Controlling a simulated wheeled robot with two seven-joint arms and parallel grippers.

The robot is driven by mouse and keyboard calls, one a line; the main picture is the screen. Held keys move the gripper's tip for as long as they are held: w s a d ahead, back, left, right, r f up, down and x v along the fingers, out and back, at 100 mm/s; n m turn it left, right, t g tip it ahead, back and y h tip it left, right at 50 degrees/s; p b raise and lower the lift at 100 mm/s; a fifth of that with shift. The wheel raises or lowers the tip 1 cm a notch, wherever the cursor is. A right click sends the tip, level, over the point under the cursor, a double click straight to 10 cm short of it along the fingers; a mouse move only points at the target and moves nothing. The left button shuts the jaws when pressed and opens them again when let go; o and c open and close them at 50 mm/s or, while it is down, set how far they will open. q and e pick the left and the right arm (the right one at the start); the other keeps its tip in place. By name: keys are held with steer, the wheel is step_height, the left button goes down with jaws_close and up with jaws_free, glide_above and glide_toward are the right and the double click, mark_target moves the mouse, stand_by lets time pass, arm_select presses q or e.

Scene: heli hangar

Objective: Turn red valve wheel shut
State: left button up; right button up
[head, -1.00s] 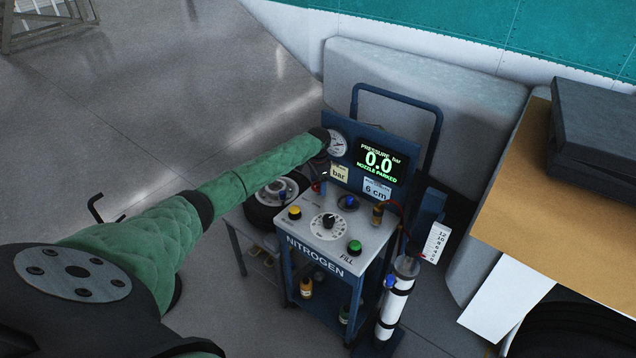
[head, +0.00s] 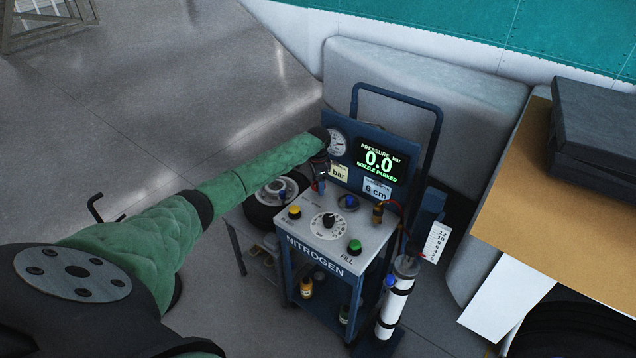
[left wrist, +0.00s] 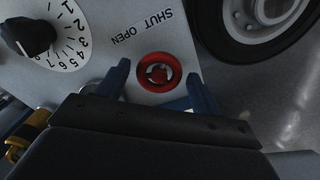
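The red valve wheel (left wrist: 158,72) shows in the left wrist view on the pale top panel of the nitrogen cart (head: 345,228), beside the printed words SHUT and OPEN. My left gripper (left wrist: 158,69) is open, with one blue finger to each side of the wheel. A gap shows between each finger and the rim, so it does not grip the wheel. In the head view the left gripper (head: 321,180) is small and dark above the cart's back left corner, and it largely hides the wheel there. My right gripper is not in view.
The cart carries a dial knob (head: 328,221), a yellow button (head: 295,212), a green button (head: 354,246) and a display (head: 381,161) reading 0.0 bar, NOZZLE PARKED. A small wheel (head: 264,206) lies left of the cart. A brown-topped table (head: 560,200) stands at right.

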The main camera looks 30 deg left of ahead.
arm_select(q)
steer(key=shift+o, duration=0.2)
steer(key=shift+r, duration=0.25)
steer(key=shift+r+b, duration=1.35)
steer(key=shift+r, duration=2.25)
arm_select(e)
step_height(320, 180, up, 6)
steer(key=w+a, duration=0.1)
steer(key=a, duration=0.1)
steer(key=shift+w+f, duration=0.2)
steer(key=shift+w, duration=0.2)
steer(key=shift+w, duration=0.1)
